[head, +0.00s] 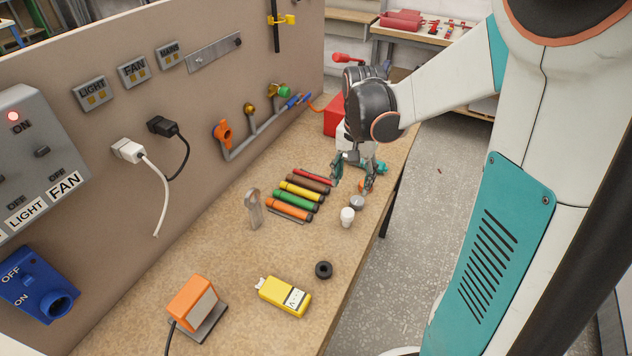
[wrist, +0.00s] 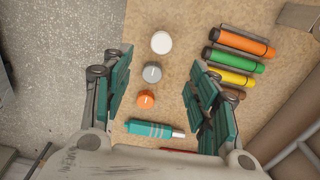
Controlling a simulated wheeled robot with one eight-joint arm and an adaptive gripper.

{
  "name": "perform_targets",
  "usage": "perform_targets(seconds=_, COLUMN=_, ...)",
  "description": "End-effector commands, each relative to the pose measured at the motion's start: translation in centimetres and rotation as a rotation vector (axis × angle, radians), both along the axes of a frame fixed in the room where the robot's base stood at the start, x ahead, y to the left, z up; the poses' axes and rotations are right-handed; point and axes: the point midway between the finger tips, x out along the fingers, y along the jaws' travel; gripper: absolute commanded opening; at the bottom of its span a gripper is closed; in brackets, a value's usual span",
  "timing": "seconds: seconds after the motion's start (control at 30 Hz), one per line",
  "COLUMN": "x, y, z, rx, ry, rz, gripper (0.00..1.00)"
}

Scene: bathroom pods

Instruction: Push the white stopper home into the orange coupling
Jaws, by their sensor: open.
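The white stopper (head: 347,216) stands upright on the bench near its right edge. In the wrist view the white stopper (wrist: 161,42) is a round white top. The orange coupling (head: 223,134) sits on the end of a grey pipe on the upright panel, with its mouth seemingly empty. My gripper (head: 353,187) is open, pointing down over the bench, beyond the white stopper. In the wrist view my gripper (wrist: 157,78) has its fingers apart, on either side of a grey stopper (wrist: 152,73) and an orange stopper (wrist: 146,100). It touches none clearly.
Several coloured cylinders (head: 300,198) lie left of the stoppers. A teal tube (wrist: 155,130) lies close to the orange stopper. A grey upright tool (head: 254,208), a yellow meter (head: 285,295) and a black ring (head: 323,269) are on the bench. The bench's right edge is close.

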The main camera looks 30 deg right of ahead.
Motion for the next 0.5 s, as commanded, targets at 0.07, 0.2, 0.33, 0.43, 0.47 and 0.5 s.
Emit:
perform_targets(seconds=0.07, x=-0.1, y=-0.3, z=-0.9, rx=0.003, ry=0.01, rz=-0.018, gripper=0.54)
perform_targets(seconds=0.2, x=-0.2, y=-0.3, z=-3.1, rx=0.004, ry=0.014, rz=-0.022, gripper=0.54)
perform_targets(seconds=0.33, x=-0.1, y=-0.3, z=-5.7, rx=0.004, ry=0.013, rz=-0.02, gripper=0.54)
perform_targets(seconds=0.43, x=-0.1, y=-0.3, z=-7.3, rx=0.004, ry=0.013, rz=-0.02, gripper=0.54)
perform_targets(seconds=0.47, x=-0.1, y=-0.3, z=-7.7, rx=0.004, ry=0.013, rz=-0.02, gripper=0.54)
perform_targets(seconds=0.5, x=-0.1, y=-0.3, z=-8.2, rx=0.004, ry=0.012, rz=-0.019, gripper=0.54)
